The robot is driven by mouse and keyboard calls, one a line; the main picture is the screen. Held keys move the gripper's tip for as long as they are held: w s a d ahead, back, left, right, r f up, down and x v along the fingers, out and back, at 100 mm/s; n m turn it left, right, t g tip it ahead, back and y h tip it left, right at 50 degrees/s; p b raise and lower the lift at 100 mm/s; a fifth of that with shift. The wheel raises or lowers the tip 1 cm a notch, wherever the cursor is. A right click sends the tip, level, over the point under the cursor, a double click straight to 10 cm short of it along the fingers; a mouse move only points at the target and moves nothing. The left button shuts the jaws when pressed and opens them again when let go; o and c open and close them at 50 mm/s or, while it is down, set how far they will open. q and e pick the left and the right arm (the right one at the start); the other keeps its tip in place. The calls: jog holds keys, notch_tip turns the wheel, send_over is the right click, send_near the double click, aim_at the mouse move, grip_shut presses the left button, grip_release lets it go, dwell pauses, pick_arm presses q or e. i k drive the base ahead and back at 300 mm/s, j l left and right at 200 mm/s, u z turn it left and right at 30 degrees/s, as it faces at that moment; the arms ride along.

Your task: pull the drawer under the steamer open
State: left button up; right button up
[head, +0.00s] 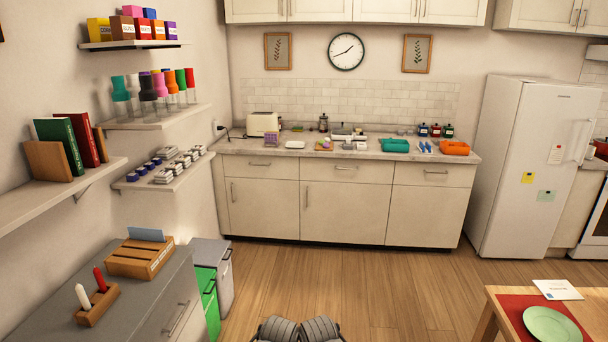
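The back counter has three shut drawers under its top: a left drawer (277,168), a middle drawer (320,170) and a right drawer (410,174). Each has a short horizontal bar handle. I cannot surely pick out a steamer among the small items on the counter, so I cannot tell which drawer lies under it. A grey cabinet (150,318) at the lower left also has a front with a bar handle, and it looks shut. Neither gripper's fingers show. Only grey rounded parts, probably mine, reach in at the bottom edge.
Wooden floor (370,280) lies clear before the counter. A green bin (207,300) and grey bin (224,285) stand at left. A table (490,325) with a green plate (553,324) is at lower right. A white fridge (530,170) stands right. Shelves line the left wall.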

aim_at(369, 171)
jog(key=i, duration=1.8)
jog(key=i+j, duration=0.15)
jog(key=i, duration=1.7)
jog(key=i+z, duration=0.3)
jog(key=i, duration=0.45)
